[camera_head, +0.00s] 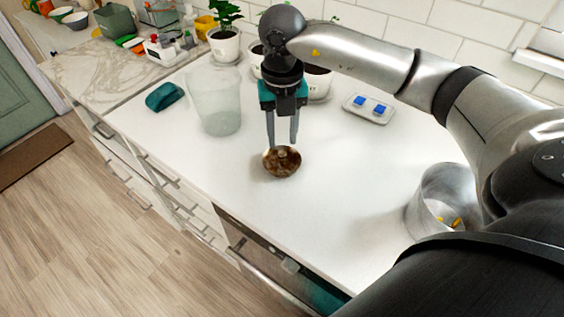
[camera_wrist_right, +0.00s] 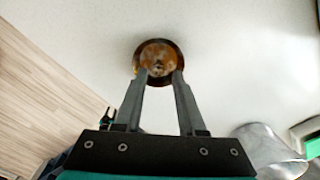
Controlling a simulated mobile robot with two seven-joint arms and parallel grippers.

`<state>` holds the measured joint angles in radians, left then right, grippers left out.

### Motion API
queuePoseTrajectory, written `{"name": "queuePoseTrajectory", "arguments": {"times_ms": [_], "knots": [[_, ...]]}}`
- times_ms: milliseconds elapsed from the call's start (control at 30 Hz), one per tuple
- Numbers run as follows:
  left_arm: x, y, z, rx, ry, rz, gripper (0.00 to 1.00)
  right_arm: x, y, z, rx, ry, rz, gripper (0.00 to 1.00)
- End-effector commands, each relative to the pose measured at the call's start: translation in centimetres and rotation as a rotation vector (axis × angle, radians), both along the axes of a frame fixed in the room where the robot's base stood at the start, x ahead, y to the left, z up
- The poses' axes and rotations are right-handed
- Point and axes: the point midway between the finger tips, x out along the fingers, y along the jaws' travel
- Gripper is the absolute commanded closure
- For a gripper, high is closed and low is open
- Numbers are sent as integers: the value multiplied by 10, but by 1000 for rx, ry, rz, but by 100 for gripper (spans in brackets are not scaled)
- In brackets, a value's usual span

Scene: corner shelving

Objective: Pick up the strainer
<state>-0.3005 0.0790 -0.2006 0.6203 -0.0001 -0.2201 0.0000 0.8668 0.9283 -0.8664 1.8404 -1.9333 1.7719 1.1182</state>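A small round brown-and-metal item (camera_head: 282,163), which I take to be the strainer, sits on the white counter with a small pale knob at its centre. My right gripper (camera_head: 282,146) points down just over it, with its two fingers apart. In the right wrist view the strainer (camera_wrist_right: 158,52) lies at the tips of the right gripper (camera_wrist_right: 160,76), with its knob between them. The fingertips overlap its near rim; whether they touch it I cannot tell. My left gripper is not in view.
A clear tall container (camera_head: 220,105) and a teal item (camera_head: 165,97) stand left of the gripper. A white tray with blue pieces (camera_head: 369,108) is at the right. A metal pot (camera_head: 428,205) stands near my arm. Potted plants (camera_head: 225,45) line the wall. The counter's front middle is clear.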

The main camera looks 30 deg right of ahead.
Motion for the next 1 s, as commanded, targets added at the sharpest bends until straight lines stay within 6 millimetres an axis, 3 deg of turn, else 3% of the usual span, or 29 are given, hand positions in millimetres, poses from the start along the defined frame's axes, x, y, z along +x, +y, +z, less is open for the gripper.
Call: {"name": "queuePoseTrajectory", "arguments": {"times_ms": [400,667,1000], "knots": [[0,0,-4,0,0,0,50,-5,4,-50,-1,1,-1,61],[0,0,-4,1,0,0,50,-5,4,-53,1,0,0,61],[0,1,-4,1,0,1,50,-5,4,-52,1,0,0,97]]}}
